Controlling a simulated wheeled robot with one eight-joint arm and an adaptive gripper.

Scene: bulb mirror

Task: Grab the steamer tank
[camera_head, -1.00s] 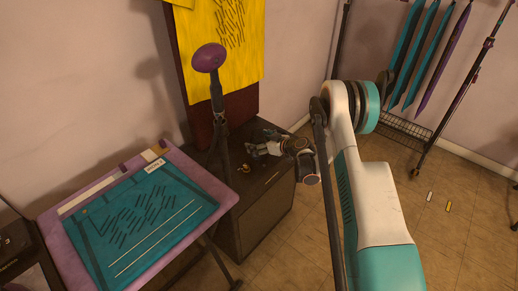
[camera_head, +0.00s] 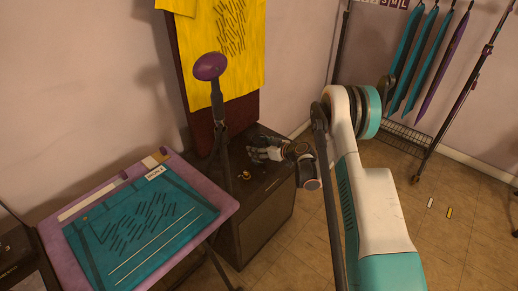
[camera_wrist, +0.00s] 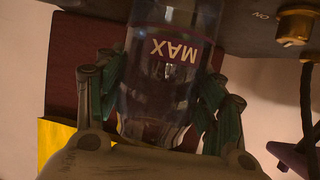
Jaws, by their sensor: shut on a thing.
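The steamer tank (camera_wrist: 160,75) is a clear container marked MAX, which reads upside down in the wrist view. It stands between the teal-padded fingers of my gripper (camera_wrist: 158,108), which is shut on it, one finger on each side. In the head view my gripper (camera_head: 258,153) is low over the back of the dark box (camera_head: 265,215). The tank cannot be made out there, hidden by the gripper or too small to tell. The tank's upper end in the wrist view runs out of the picture, close to a dark panel marked ON.
A gold knob (camera_wrist: 294,24) sits beside the tank, with a dark cable below it. A pole with a purple head (camera_head: 210,66) rises left of my gripper. A teal-topped board (camera_head: 140,225) stands at left. Yellow cloth (camera_head: 228,60) hangs behind. Floor at right is mostly clear.

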